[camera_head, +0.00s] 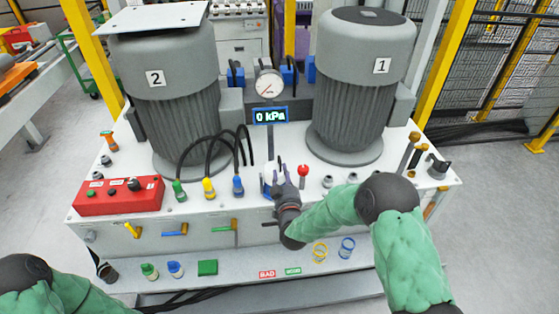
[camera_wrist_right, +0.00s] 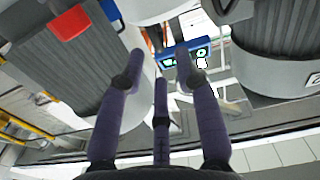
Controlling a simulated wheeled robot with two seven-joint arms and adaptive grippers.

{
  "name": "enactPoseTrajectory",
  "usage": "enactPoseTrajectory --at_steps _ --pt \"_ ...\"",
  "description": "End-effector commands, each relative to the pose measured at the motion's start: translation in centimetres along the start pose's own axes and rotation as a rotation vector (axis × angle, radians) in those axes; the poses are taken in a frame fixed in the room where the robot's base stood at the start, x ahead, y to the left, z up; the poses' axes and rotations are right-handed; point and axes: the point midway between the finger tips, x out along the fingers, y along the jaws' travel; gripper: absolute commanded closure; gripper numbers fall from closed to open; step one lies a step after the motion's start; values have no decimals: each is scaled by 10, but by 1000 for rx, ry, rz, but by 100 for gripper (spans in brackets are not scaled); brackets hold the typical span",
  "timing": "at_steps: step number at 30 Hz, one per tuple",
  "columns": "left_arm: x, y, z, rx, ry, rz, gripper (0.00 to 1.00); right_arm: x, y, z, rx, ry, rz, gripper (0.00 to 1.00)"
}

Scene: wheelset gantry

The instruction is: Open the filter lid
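A small white and blue part (camera_head: 267,178), which may be the filter with its lid, stands at the middle of the white machine top below the pressure display. My right gripper (camera_head: 276,176) is right at it and hides much of it. In the right wrist view the dark fingers of my right gripper (camera_wrist_right: 158,72) stand apart, with a pale rounded surface (camera_wrist_right: 140,103) behind them. I cannot tell whether they touch it. The lid itself is not clearly seen. Only my left arm shows at the bottom left; its gripper is out of view.
Two grey motors (camera_head: 178,95) (camera_head: 357,90) stand behind. A gauge (camera_head: 268,84) and a 0 kPa display (camera_head: 270,115) rise between them. A red-knobbed lever (camera_head: 303,171) is close to the right of my gripper. Hoses with coloured connectors (camera_head: 208,188) and a red control box (camera_head: 118,196) are left.

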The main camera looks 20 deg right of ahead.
Motion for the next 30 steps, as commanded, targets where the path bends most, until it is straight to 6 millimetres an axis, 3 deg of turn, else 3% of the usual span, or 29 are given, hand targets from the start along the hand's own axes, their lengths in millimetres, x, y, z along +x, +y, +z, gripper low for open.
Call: enactPoseTrajectory --at_steps 6,12,26,30 --pt "9 -3 0 0 0 0 60 40 -1 2 0 0 0 67" --pt "14 -5 0 0 0 0 60 66 -1 2 0 -1 0 67" --pt "15 -5 0 0 0 0 60 78 0 1 1 -2 -1 67" --pt "15 -5 0 0 0 0 60 78 0 1 1 -2 -1 100"
